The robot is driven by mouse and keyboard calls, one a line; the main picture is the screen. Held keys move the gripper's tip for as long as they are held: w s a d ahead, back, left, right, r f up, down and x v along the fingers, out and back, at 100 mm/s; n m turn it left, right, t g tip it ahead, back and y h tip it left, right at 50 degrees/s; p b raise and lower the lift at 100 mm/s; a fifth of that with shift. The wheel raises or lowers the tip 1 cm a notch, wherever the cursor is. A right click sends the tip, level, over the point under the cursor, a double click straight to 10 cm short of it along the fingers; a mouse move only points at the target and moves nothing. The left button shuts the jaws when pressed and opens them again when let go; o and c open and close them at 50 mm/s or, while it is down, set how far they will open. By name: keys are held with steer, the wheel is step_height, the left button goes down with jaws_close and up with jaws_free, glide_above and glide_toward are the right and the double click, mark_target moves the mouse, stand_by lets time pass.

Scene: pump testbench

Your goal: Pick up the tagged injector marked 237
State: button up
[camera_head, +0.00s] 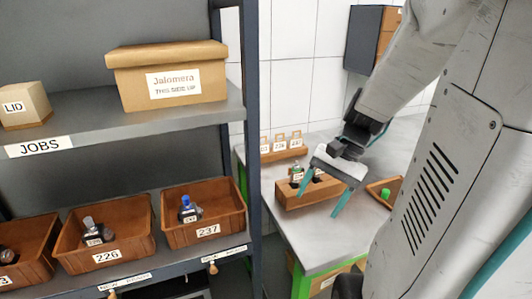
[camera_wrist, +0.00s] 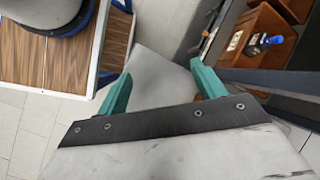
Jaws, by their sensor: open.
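The injector (camera_head: 186,207), dark with a blue top and a small white tag, stands in the brown bin labelled 237 (camera_head: 207,233) on the lower shelf at the left. In the wrist view, a dark injector with a blue part (camera_wrist: 265,43) lies in a brown bin (camera_wrist: 285,22) at the upper right. My gripper (camera_head: 320,202) is open and empty, with teal fingers pointing down over the grey table, to the right of the shelf and well apart from the bin. Its fingers also show in the wrist view (camera_wrist: 160,75).
A bin labelled 226 (camera_head: 108,258) with another injector stands left of bin 237. A dark shelf post (camera_head: 250,110) stands between bins and table. A wooden block (camera_head: 290,200) holding a green-marked part is near my fingers. A tray (camera_head: 372,188) with a green item is right.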

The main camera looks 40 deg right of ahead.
steer(key=w+d+f+m+t+h, duration=0.1)
steer(key=w+d+f+m+t, duration=0.2)
steer(key=d+m+t, duration=0.55)
steer(key=w+d+f+m+t+h, duration=0.1)
steer(key=w+d+f+m+t, duration=0.2)
steer(key=d+m, duration=1.1)
steer(key=w, duration=0.2)
steer(key=w+n, duration=0.1)
steer(key=w, duration=0.1)
steer(key=w+f+n, duration=0.1)
steer(key=w, duration=0.2)
steer(key=shift+f+t, duration=0.1)
steer(key=shift+t, duration=0.25)
steer(key=shift+w+a, duration=0.1)
steer(key=shift+w, duration=0.1)
steer(key=c, duration=1.2)
